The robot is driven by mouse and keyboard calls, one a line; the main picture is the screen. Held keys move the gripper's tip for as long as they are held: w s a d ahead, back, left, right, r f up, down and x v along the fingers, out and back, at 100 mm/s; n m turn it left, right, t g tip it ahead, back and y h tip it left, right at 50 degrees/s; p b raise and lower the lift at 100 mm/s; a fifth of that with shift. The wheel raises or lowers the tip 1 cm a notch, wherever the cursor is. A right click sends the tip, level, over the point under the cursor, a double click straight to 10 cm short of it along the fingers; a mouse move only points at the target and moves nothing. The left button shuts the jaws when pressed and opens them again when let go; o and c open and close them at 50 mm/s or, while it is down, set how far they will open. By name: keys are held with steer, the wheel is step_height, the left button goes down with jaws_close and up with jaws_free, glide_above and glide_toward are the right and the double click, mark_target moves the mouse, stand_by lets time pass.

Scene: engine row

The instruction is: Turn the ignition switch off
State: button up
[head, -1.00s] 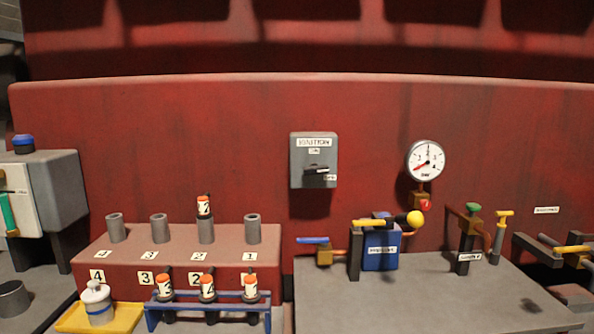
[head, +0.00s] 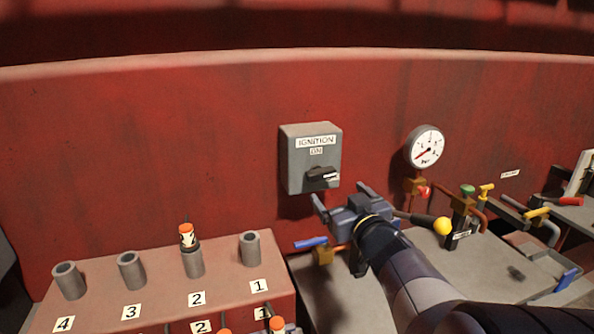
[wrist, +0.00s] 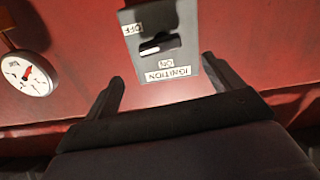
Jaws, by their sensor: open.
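The ignition switch is a grey box (head: 300,160) on the red wall, labelled IGNITION and ON. Its dark knob (head: 321,178) lies roughly sideways, with a white mark at its right end. In the wrist view the box is upside down; the knob (wrist: 160,45) has its white mark at the left end, on the side of the OFF label (wrist: 131,29). My gripper (head: 342,196) is open and empty, just below and in front of the box. In the wrist view its fingers (wrist: 163,70) stand wide apart, with the knob beyond them and apparently untouched.
A round gauge (head: 426,148) hangs on the wall right of the box. A blue-handled valve (head: 311,243) and a yellow-ball lever (head: 442,226) are below, near my arm. A stepped block with numbered sockets (head: 132,271) stands at lower left. The wall left of the box is bare.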

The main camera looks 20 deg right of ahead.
mark_target(324, 177)
steer(key=w, duration=0.9)
steer(key=shift+w+f, duration=0.1)
steer(key=shift+w, duration=0.2)
steer(key=c, duration=1)
steer(key=shift+m+p, duration=0.4)
steer(key=shift+p, duration=0.1)
steer(key=shift+m, duration=0.3)
steer(key=o, duration=1)
steer(key=shift+s, duration=0.1)
